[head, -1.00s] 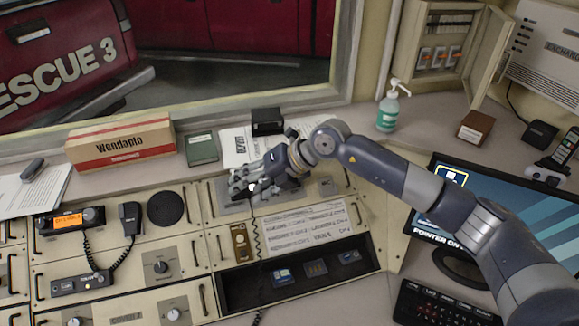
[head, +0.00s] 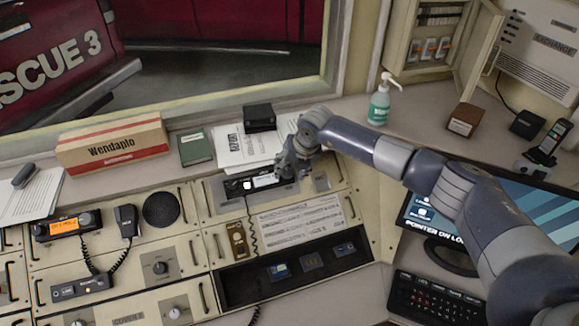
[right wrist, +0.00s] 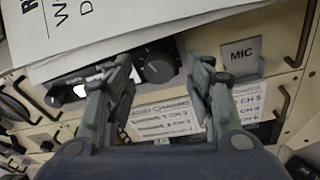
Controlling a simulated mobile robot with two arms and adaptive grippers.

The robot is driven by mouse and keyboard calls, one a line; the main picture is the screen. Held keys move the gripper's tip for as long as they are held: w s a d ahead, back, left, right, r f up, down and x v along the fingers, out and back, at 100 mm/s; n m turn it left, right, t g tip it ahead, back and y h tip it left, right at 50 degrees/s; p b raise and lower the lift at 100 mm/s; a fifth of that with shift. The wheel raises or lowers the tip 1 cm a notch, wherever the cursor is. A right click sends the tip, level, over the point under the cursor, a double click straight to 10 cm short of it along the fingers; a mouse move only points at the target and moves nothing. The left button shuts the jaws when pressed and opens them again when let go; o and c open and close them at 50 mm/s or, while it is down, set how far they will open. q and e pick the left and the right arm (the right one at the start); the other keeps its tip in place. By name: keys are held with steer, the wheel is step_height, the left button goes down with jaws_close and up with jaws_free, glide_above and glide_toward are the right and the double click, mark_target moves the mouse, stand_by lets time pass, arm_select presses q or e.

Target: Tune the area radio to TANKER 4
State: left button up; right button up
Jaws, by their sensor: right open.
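A black radio (head: 243,188) with a lit white display sits in the console's back panel. Its display text is too small to read. My right gripper (head: 290,168) is above the radio's right end. In the right wrist view the fingers of my right gripper (right wrist: 163,78) are open and empty. The radio's round dark knob (right wrist: 157,66) shows between the fingertips, closer to the left one; I cannot tell whether they touch it. The left finger hides part of the radio's front. A printed channel list (head: 300,222) lies below the radio. My left gripper is not in view.
A MIC plate (right wrist: 240,55) is right of the knob. White papers (head: 247,146) lie behind the radio. A coiled cord (head: 251,222) hangs from it. Another radio (head: 67,225) with an orange display and a handset is at the left. A monitor and keyboard (head: 437,297) are at the right.

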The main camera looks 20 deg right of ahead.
steer(key=shift+w+f, duration=0.2)
steer(key=shift+f, duration=0.4)
steer(key=c, duration=1.1)
steer(key=shift+o, duration=0.2)
steer(key=shift+f+m+b, duration=0.2)
steer(key=shift+m+b, duration=0.35)
steer(key=shift+m, duration=0.05)
steer(key=shift+r+m+y+b, duration=0.15)
steer(key=shift+m+y+b, duration=0.25)
steer(key=shift+m, duration=0.5)
steer(key=o, duration=1.1)
steer(key=shift+c, duration=0.2)
